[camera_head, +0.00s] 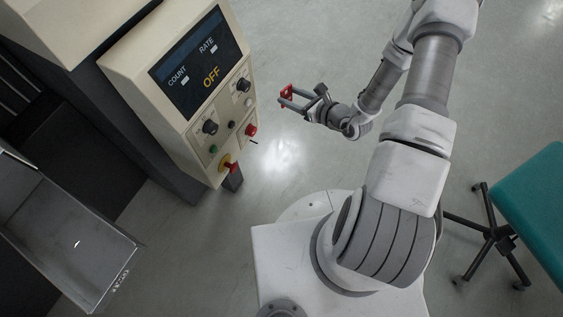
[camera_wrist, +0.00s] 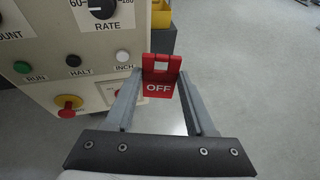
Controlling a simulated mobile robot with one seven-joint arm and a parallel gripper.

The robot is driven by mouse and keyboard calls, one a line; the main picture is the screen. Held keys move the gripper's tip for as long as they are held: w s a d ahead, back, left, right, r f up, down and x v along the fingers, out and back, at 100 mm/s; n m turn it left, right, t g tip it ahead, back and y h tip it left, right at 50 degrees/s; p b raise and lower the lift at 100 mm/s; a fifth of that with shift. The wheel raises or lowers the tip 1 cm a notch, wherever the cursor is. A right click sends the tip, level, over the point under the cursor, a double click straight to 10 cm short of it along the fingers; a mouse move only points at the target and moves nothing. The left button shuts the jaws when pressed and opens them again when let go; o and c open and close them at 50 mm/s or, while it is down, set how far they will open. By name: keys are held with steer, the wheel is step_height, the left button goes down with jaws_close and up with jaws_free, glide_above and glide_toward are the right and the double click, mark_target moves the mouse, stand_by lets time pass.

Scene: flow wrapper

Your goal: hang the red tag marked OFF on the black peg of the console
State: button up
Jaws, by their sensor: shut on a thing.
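The red tag (camera_wrist: 158,88) shows upright between the finger ends in the wrist view, with white OFF lettering and a light opening in its upper part. My gripper (camera_wrist: 160,76) is shut on it. In the head view the red tag (camera_head: 287,90) is at the tips of my gripper (camera_head: 285,97), in the air to the right of the console (camera_head: 128,66), apart from it. A small dark pin, seemingly the black peg (camera_head: 254,142), sticks out just below the red knob on the console's lower right. In the wrist view I cannot make out the peg; my left finger covers part of that area.
The console face carries a screen (camera_head: 200,62) reading OFF, black knobs (camera_head: 210,127), small buttons and a red-and-yellow stop button (camera_head: 227,164). A metal chute (camera_head: 75,240) is at lower left. A teal stool (camera_head: 535,205) stands at right. The floor between console and arm is clear.

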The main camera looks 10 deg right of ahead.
steer(key=s+a+f+n+g+b, duration=0.1)
steer(key=s+f+b, duration=0.15)
steer(key=f, duration=0.65)
steer(key=s+a+f+n+g+y+b, duration=0.1)
steer(key=f+b, duration=0.3)
steer(key=f, duration=0.5)
steer(key=s+a+f+n+g+b, duration=0.1)
steer(key=a+f+b, duration=0.15)
steer(key=f, duration=0.65)
steer(key=w+a+f+b, duration=0.1)
steer(key=w+a+b, duration=0.1)
steer(key=w+a, duration=0.3)
steer(key=shift+w+a+f, duration=0.15)
steer(key=shift+w+a, duration=0.15)
steer(key=shift+a, duration=0.65)
steer(key=o, duration=1.4)
steer(key=p+v, duration=0.4)
steer(key=v, duration=1.3)
steer(key=shift+w+d+r, duration=0.15)
steer(key=shift+d+r, duration=0.1)
